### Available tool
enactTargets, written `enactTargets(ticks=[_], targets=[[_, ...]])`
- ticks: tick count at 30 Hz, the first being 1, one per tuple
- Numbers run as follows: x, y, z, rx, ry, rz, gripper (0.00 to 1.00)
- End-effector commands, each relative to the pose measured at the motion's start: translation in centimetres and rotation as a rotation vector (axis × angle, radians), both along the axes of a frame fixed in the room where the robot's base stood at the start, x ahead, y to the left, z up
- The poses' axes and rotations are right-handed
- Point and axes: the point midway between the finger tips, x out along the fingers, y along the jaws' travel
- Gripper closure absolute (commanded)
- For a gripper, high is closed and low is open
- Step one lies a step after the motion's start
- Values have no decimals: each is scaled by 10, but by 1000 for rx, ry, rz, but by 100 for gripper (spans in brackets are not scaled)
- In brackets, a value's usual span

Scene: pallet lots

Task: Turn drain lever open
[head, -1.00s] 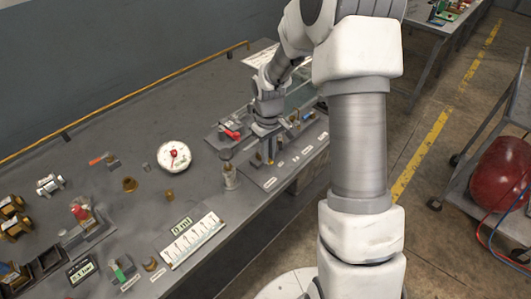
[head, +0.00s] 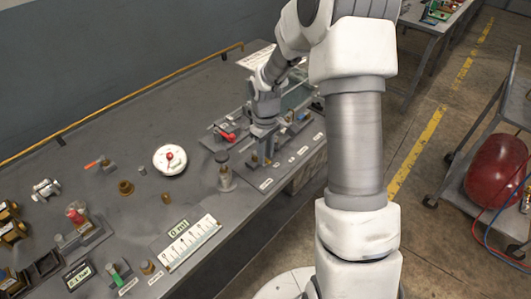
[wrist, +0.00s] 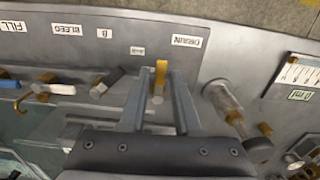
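The drain lever (wrist: 161,74) is a small yellow handle in the wrist view, beside the label DRAIN (wrist: 187,42). My gripper (wrist: 161,83) has its two grey fingers apart, one on each side of the lever. Gaps show between the lever and both fingers, and the lever's lower part is partly hidden between them. In the head view my gripper (head: 263,147) points down over the labelled valve panel (head: 266,184) near the table's front edge. The lever is too small to make out there.
Other handles stand left of my gripper in the wrist view, including a grey one (wrist: 107,82) and a white one (wrist: 55,89).

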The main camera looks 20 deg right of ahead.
Motion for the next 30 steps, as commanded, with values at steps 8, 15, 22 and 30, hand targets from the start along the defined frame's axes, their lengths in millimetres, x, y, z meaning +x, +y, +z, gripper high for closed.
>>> enactTargets(ticks=[8,15,22,30], targets=[[0,0,0,0,1,-2,53],[0,0,12,-1,-2,-2,53],[1,0,60,-1,-5,-3,53],[1,0,126,-1,-5,-2,53]])
